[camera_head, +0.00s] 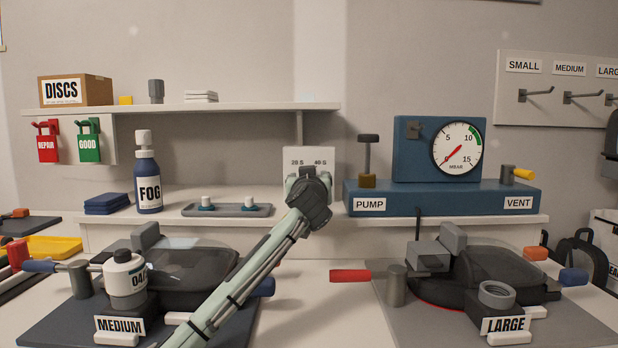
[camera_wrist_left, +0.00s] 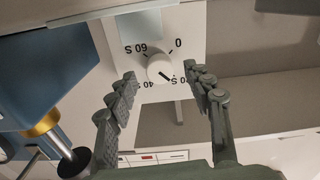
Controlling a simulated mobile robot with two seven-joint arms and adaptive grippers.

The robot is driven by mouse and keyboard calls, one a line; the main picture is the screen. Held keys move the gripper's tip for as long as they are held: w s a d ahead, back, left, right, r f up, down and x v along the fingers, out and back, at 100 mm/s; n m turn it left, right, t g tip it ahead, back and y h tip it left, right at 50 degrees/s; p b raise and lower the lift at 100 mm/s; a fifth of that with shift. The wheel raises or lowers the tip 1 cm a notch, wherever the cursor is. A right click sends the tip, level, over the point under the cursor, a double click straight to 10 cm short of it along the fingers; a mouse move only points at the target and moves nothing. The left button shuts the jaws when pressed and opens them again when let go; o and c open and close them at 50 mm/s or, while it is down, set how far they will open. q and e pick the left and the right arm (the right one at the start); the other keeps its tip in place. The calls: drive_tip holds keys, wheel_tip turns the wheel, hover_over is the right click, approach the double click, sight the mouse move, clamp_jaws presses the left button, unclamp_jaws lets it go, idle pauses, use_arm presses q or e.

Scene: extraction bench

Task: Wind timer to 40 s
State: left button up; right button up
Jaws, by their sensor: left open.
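The timer is a white panel (camera_head: 307,157) on the back shelf, with 20 S and 40 S showing in the head view. My left gripper (camera_head: 307,178) is in front of it and hides its lower part and knob. In the left wrist view the dial is upside down, with a round white knob (camera_wrist_left: 159,67). The knob's black mark points to the lower right, towards the 20 S label, which is partly covered by a finger. My left gripper (camera_wrist_left: 160,72) is open, one finger on each side of the knob, with visible gaps. My right gripper is not in view.
A blue pump unit (camera_head: 440,198) with a gauge (camera_head: 457,148) stands right of the timer. A grey tray (camera_head: 228,210) and a FOG bottle (camera_head: 149,180) are on the left. Black packs in stands, MEDIUM (camera_head: 120,325) and LARGE (camera_head: 505,325), occupy the bench in front.

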use_arm(q)
drive_tip(key=shift+w, duration=0.95)
drive_tip(key=c, duration=1.1)
drive_tip(key=shift+c, duration=0.2)
idle(0.3)
drive_tip(key=o, duration=1.1)
drive_tip(key=shift+o, duration=0.2)
drive_tip(key=s, duration=1.2)
